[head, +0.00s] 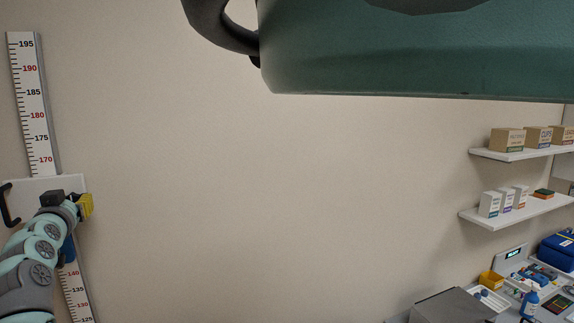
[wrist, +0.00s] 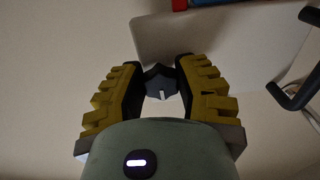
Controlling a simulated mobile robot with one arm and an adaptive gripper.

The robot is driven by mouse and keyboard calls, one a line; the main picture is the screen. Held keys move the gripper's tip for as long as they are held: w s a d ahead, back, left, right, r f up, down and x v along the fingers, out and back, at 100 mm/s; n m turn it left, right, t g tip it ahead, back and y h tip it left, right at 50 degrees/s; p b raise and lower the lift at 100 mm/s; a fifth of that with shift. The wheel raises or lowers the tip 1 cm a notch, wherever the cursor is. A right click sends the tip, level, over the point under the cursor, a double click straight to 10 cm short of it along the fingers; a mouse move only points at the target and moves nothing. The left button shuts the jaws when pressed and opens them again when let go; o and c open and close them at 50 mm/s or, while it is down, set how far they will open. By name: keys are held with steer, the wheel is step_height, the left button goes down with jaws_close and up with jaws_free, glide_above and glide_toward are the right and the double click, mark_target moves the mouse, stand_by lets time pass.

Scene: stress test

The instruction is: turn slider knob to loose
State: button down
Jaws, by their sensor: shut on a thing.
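The slider (head: 72,183) is a pale plate on a white height scale (head: 28,100) at the left of the head view. The plate also shows in the wrist view (wrist: 208,45). The slider knob (wrist: 160,80) is dark and lobed, with a white mark that looks nearly upright in the wrist view. My gripper (wrist: 157,85) has its yellow-backed fingers on both sides of the knob and is shut on it. In the head view my gripper (head: 84,205) is at the slider plate, and the knob is hidden there. I see no readable label by the knob.
A black handle (head: 9,205) sits at the slider's left end. A large green body (head: 400,60) with a dark handle hangs across the top of the head view. Shelves with boxes (head: 507,139) and a cluttered counter are at the right. The middle wall is bare.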

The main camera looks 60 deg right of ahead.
steer(key=shift+f+n, duration=0.1)
steer(key=shift+n, duration=0.3)
steer(key=n+b, duration=0.1)
steer(key=n, duration=0.2)
steer(key=shift+n+b, duration=0.35)
steer(key=shift+n, duration=0.05)
steer(key=n, duration=0.4)
steer(key=shift+s+d, duration=0.1)
steer(key=n, duration=0.5)
steer(key=shift+r+n+p, duration=0.35)
steer(key=shift+n, duration=0.05)
steer(key=shift+d+n+p, duration=0.1)
steer(key=shift+n+p, duration=0.55)
steer(key=shift+n, duration=1.25)
steer(key=c, duration=0.6)
jaws_free()
